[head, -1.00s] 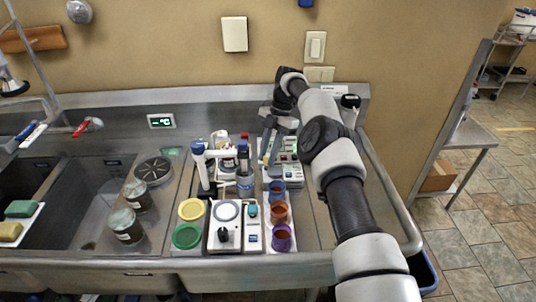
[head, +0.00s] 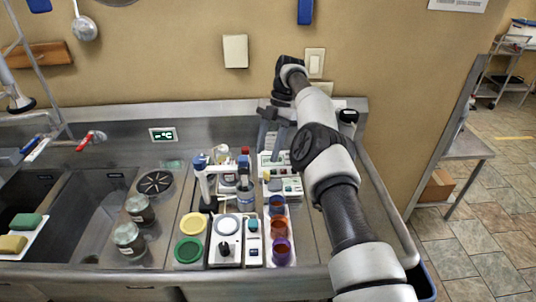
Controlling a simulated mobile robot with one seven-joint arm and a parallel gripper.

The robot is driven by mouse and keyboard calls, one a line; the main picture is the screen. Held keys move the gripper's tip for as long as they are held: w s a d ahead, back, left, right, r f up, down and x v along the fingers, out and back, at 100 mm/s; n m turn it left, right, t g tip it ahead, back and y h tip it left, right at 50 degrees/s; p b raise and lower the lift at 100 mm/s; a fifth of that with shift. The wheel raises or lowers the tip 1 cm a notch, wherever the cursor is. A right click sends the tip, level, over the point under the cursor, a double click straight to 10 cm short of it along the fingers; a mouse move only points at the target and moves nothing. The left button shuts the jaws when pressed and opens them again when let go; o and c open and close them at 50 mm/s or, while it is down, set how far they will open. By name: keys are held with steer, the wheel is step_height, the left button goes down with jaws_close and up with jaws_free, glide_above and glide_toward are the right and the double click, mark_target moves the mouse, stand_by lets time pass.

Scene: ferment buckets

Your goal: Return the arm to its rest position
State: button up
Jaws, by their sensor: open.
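My arm reaches from the lower right up over the steel counter (head: 330,225), with its wrist high against the back wall. My gripper (head: 270,143) points down at the back of the counter, above a white device with small buttons (head: 285,187). It looks open, and I see nothing held between its fingers.
A scale (head: 226,240), a yellow lid (head: 193,223), a green lid (head: 188,250), a pipette stand (head: 203,183) and bottles crowd the counter. A light switch (head: 314,61) is beside my wrist.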

steer(key=shift+r+p, duration=0.3)
steer(key=shift+r, duration=0.35)
step_height(320, 180, up, 15)
steer(key=s+a+m+t+h, duration=0.2)
steer(key=s+m, duration=0.1)
steer(key=m, duration=0.1)
steer(key=s+d+r+m+t, duration=0.2)
steer(key=s+r+m, duration=0.5)
steer(key=s+r, duration=0.25)
steer(key=s+d+r+m+t+h, duration=0.1)
steer(key=s+d+m, duration=0.25)
steer(key=s, duration=0.35)
steer(key=s+d+r+m+t, duration=0.1)
steer(key=s+d+m+t, duration=0.15)
steer(key=s+m, duration=0.35)
steer(key=s+d+f+m, duration=0.2)
steer(key=s+f+m, duration=0.1)
steer(key=s, duration=0.3)
steer(key=s+d+f+m+t, duration=0.1)
steer(key=s+d+f+m, duration=0.1)
steer(key=s, duration=0.5)
steer(key=shift+s+f+m, duration=0.25)
steer(key=shift+f+m, duration=0.55)
steer(key=shift+m, duration=0.05)
